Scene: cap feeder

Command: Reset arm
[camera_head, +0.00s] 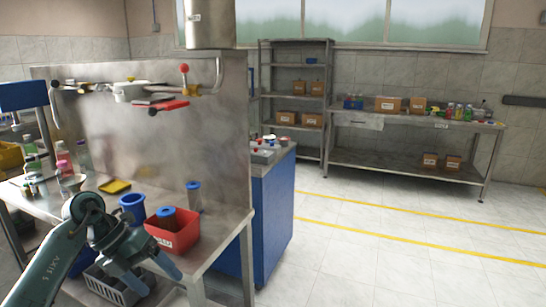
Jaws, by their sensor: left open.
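My left arm comes in from the lower left, over the metal workbench (215,262). Its gripper (153,274) is open, with the two fingertips apart and nothing seen between them. The gripper is in front of a red bin (184,239) and above a grey slotted basket (103,285), which it partly hides. The red bin holds a dark cylinder with a blue top (166,213). A blue cup (132,203) stands behind the arm, left of the bin. My right gripper is not in view.
A blue-topped cylinder (194,196) stands by the metal back panel (150,140). A yellow tray (115,186) and several bottles are at the left. A blue cabinet (270,215) adjoins the bench. Open tiled floor (390,250) lies to the right, before a shelf (297,95) and a side table (420,121).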

